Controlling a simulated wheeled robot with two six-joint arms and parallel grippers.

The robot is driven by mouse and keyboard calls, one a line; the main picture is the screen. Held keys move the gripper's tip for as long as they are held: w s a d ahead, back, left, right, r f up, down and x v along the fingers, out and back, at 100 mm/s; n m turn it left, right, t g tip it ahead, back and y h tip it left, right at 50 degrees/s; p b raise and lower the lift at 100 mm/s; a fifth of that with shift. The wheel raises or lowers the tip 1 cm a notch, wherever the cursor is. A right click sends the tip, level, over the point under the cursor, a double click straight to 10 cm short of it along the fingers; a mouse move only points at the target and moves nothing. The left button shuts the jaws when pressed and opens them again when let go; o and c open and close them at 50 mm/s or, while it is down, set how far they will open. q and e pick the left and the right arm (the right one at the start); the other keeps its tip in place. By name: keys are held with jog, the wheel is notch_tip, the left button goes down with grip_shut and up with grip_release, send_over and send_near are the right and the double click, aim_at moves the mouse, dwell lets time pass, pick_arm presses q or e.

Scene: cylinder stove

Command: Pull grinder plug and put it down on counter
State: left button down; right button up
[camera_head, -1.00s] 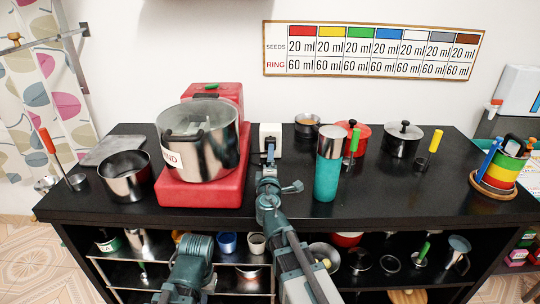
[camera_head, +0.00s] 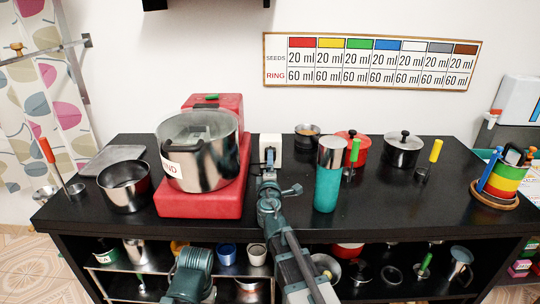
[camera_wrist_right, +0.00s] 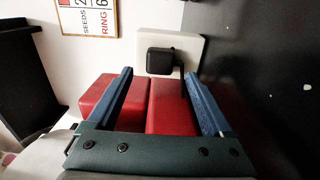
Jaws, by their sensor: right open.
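The black grinder plug (camera_wrist_right: 160,61) sits in the white socket box (camera_wrist_right: 196,46) in the right wrist view, with a dark cord beside it. The white box also shows at the back of the counter in the head view (camera_head: 277,141). My right gripper (camera_wrist_right: 158,76) is open, its blue fingers pointing at the plug, one toward each side of it. I cannot tell how close they are. The red grinder (camera_head: 200,203), with its steel pot, stands left of the box. The black counter (camera_head: 380,205) lies below. My left arm shows low in the head view; its gripper is out of sight.
A teal-and-steel cylinder (camera_head: 328,175) stands just right of my right arm. Beyond it are a red pot (camera_head: 362,155), a dark pot (camera_head: 403,151) and coloured-handled ladles. A dark pan (camera_head: 125,187) is at left. The right front counter is clear.

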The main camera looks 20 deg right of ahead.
jog(key=x, duration=0.5)
jog(key=shift+w+d, duration=0.1)
jog(key=shift+w, duration=0.3)
dwell(0.6)
grip_shut()
jog(key=shift+s, duration=0.15)
dwell(0.4)
jog(key=shift+v, duration=2.95)
jog(key=s+r+p, duration=0.1)
jog(key=s, duration=0.1)
jog(key=s+a+r+p, duration=0.1)
jog(key=r+p, duration=0.1)
jog(key=shift+s+a, duration=0.1)
jog(key=shift+s, duration=0.25)
